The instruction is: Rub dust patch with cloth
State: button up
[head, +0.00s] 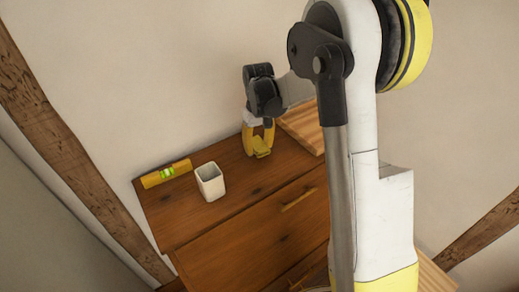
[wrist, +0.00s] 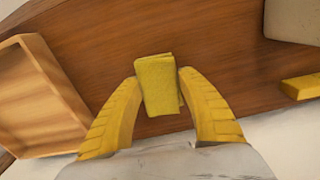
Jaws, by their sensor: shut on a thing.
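My gripper (head: 258,138) is over the top of a wooden dresser (head: 237,199), near the wall. Its two yellow fingers are shut on a folded yellow cloth (head: 262,152). In the wrist view the cloth (wrist: 158,84) sits between the fingertips (wrist: 160,88), with the brown wood behind it. I cannot tell whether the cloth touches the wood. I see no dust patch on the visible part of the dresser top; it may be hidden behind my gripper, my arm or the cloth.
A white square cup (head: 210,181) and a yellow spirit level (head: 166,174) with a green vial stand left of my gripper. A light wooden tray (head: 303,125) lies just to the right; it also shows in the wrist view (wrist: 40,100). The dresser's front left top is clear.

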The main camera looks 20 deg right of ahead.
jog(key=shift+w+r+p, duration=0.25)
jog(key=shift+r+p, duration=0.4)
jog(key=shift+r, duration=0.55)
jog(key=shift+s+r+p, duration=0.15)
jog(key=shift+r+p, duration=0.25)
jog(key=shift+r, duration=0.8)
